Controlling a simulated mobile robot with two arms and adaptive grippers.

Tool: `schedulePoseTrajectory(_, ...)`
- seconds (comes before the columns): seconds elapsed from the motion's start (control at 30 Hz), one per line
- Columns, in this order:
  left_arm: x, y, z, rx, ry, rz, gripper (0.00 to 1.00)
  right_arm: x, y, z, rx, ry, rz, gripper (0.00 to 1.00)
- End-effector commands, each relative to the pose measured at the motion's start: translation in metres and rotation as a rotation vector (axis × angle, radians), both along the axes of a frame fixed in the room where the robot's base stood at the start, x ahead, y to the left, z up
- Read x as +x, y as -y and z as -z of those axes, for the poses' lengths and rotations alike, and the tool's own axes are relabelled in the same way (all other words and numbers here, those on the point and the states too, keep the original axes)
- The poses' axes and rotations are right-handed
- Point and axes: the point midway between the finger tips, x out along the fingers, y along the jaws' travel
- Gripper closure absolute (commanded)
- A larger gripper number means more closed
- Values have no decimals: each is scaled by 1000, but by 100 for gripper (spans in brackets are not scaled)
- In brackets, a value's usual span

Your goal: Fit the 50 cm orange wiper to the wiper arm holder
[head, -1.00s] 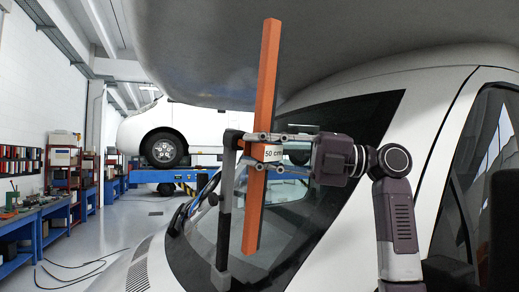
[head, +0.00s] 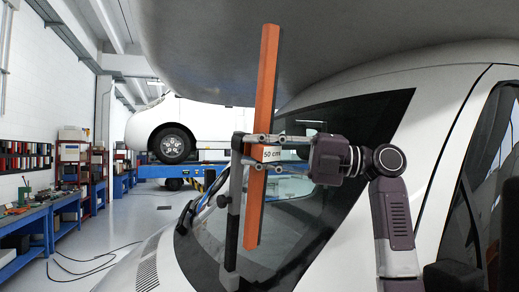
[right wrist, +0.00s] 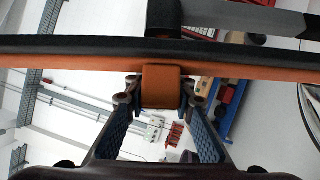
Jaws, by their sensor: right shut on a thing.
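The orange wiper (head: 264,85), marked 50 cm, is long and stands almost upright, its top leaning slightly right. My right gripper (head: 264,154) is shut on its middle, beside the label. The wiper arm holder (head: 234,205), grey and black, stands upright just left of the wiper, in front of the windscreen. In the right wrist view the wiper (right wrist: 60,62) runs across the picture, its orange middle block between my fingertips (right wrist: 160,88). The holder's dark end (right wrist: 163,18) shows just beyond the wiper's black edge; I cannot tell whether they touch. My left gripper is not in view.
The white motorhome's windscreen (head: 345,125) lies behind the wiper, and its overhang (head: 400,25) is close above. Workbenches (head: 30,222) line the left wall. Another white vehicle (head: 205,125) stands on a blue lift behind. A black cable lies on the floor.

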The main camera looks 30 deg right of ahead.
Motion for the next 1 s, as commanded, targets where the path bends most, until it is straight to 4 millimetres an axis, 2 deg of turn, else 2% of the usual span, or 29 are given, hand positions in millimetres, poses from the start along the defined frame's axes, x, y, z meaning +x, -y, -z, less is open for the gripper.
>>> schedulePoseTrajectory(0.23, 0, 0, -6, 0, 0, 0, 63, 7, -1, -3, 0, 1, 0, 100)
schedulePoseTrajectory(0.27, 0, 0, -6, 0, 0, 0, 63, 7, -1, -3, 0, 2, 0, 76)
schedulePoseTrajectory(0.43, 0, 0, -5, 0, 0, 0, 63, 6, -1, -2, 0, 2, 0, 57)
schedulePoseTrajectory(0.77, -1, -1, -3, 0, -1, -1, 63, 5, 0, 0, -1, 0, 0, 56)
schedulePoseTrajectory(0.87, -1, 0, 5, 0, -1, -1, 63, -1, 0, 4, -2, 1, 1, 56)
schedulePoseTrajectory(1.0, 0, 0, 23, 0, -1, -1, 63, -21, 2, 12, -3, 3, 2, 56)
